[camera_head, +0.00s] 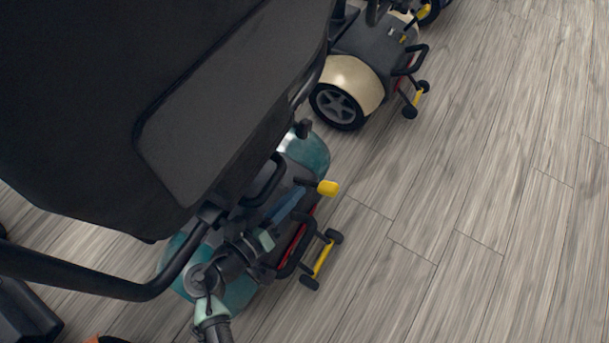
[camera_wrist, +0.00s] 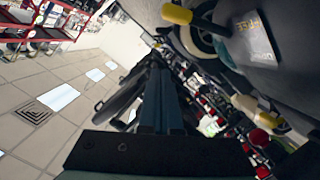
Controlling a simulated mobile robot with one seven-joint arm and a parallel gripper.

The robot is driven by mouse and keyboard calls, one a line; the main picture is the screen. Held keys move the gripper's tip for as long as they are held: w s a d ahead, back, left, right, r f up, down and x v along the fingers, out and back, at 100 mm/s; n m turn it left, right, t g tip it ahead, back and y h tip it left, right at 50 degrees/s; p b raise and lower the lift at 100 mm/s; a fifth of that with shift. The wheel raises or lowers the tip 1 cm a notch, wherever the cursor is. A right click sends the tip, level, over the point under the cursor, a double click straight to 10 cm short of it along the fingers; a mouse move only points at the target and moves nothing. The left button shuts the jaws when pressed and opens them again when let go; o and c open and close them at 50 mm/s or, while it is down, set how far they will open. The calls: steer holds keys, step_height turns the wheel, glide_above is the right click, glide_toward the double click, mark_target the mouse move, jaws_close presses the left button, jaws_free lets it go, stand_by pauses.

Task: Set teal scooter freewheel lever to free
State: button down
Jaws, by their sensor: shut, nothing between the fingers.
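The teal scooter (camera_head: 306,152) is at lower centre in the head view, partly hidden by its large dark seat and my arm. Its freewheel lever (camera_head: 328,188) has a yellow knob and sticks out at the rear. In the wrist view the lever (camera_wrist: 177,14) is at the top, its dark shaft running right beside a grey label plate (camera_wrist: 254,36) with yellow lettering, too blurred to read surely. My gripper (camera_head: 292,196) is shut and empty, close to the lever on its lower left in the head view. In the wrist view the fingers (camera_wrist: 157,66) point below the knob, apart from it.
The black seat (camera_head: 215,110) overhangs the upper left. A red strip and a yellow-barred anti-tip wheel set (camera_head: 323,259) lie below the lever. A cream scooter (camera_head: 352,80) stands beyond. Wood-plank floor (camera_head: 480,200) is clear on the right.

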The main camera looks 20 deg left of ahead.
steer(key=shift+p+v, duration=0.35)
steer(key=shift+v, duration=1.45)
steer(key=shift+d, duration=0.1)
